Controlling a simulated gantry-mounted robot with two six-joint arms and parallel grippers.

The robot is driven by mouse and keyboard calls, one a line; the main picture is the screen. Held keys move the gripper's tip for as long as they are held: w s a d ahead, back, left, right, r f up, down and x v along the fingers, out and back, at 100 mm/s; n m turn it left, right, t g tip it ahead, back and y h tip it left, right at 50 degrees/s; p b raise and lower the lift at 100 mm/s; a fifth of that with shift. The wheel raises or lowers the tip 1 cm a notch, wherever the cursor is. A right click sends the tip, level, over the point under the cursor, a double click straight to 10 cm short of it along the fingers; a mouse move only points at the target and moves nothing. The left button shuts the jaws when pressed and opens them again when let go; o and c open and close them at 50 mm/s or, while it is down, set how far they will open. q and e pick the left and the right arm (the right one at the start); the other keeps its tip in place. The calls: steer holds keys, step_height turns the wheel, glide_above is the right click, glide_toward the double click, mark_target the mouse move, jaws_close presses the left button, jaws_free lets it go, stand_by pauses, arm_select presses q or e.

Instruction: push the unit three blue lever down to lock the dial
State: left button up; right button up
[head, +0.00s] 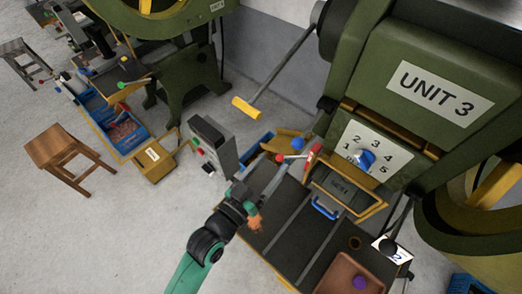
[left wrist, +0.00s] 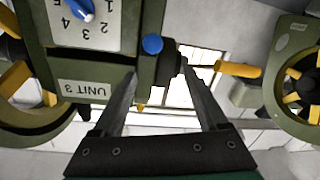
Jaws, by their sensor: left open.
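The unit 3 press (head: 440,80) stands at the right in the head view. Its number dial has a blue pointer knob (head: 365,158), which also shows in the left wrist view (left wrist: 82,8). A round blue knob (head: 297,143), apparently the blue lever's end, is left of the dial; a blue knob (left wrist: 152,44) also shows in the left wrist view, between my fingertips in the picture. My left gripper (head: 272,180) is open and empty, just below and left of the blue knob, with no clear contact. My right gripper is not in view.
A red knob (head: 279,158) is close to my left fingers. A grey control box (head: 212,145) stands left of the arm. A yellow-handled bar (head: 247,107) sticks out above. A wooden stool (head: 70,150) stands on open floor at the left.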

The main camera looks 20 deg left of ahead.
mark_target(294, 147)
arm_select(q)
steer(key=x, duration=0.4)
steer(key=d+f+b+x, duration=0.1)
steer(key=x, duration=0.3)
steer(key=b+x, duration=0.1)
steer(key=x, duration=0.3)
steer(key=shift+s+d+f, duration=0.2)
steer(key=shift+s+f, duration=0.05)
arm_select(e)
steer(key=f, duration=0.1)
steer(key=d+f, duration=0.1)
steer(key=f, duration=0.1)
arm_select(q)
steer(key=shift+c, duration=0.3)
jaws_close()
stand_by(0.5)
